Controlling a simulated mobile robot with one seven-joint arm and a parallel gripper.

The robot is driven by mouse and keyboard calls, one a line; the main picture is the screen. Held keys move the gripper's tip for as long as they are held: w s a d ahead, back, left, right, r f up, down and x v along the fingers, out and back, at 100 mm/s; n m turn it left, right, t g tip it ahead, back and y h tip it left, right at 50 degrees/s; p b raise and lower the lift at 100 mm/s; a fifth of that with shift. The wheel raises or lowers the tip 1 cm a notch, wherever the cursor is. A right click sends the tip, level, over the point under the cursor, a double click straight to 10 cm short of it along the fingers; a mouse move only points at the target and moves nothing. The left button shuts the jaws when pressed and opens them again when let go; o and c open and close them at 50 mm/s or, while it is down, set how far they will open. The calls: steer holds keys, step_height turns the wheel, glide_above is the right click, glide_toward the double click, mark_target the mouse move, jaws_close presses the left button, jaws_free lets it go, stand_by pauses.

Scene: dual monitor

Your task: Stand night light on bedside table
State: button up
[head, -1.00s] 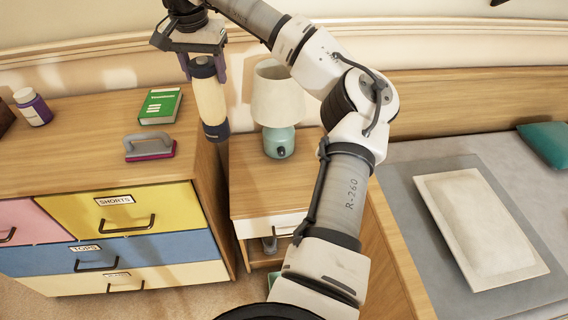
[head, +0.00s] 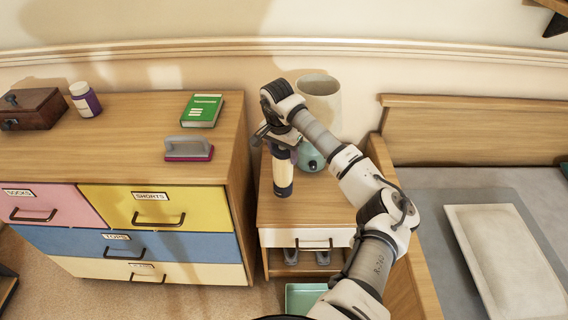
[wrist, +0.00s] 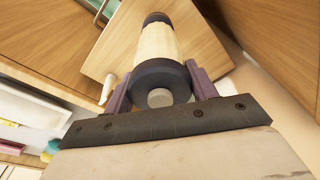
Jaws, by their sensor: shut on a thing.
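The night light (head: 283,176) is a cream cylinder with dark ends, upright in the head view. My gripper (head: 283,148) is shut on its upper end. In the wrist view the purple fingers (wrist: 160,88) stand on either side of the night light's dark near end, and its cream body (wrist: 157,42) points away from the camera. The bedside table (head: 310,212) is wooden with a white drawer. The night light's lower end appears over the table's left part; I cannot tell whether it touches the top.
A teal lamp (head: 313,157) with a pale shade (head: 320,98) stands at the table's back, partly behind my arm. A dresser (head: 130,150) at left holds a brush (head: 188,148), green book (head: 202,110), bottle (head: 85,99) and wooden box (head: 33,108). The bed (head: 430,240) is right. The table's front is clear.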

steer(key=shift+f+p, duration=0.45)
steer(key=shift+f, duration=2.65)
steer(key=shift+f, duration=0.15)
steer(key=o, duration=1.5)
steer(key=shift+o, duration=0.2)
steer(key=r, duration=0.4)
steer(key=r+b, duration=0.1)
steer(key=r, duration=0.3)
steer(key=s+r+b, duration=0.1)
steer(key=r, duration=0.3)
steer(key=shift+s+a+r, duration=0.1)
steer(key=shift+a+r, duration=0.1)
steer(key=shift+a, duration=0.2)
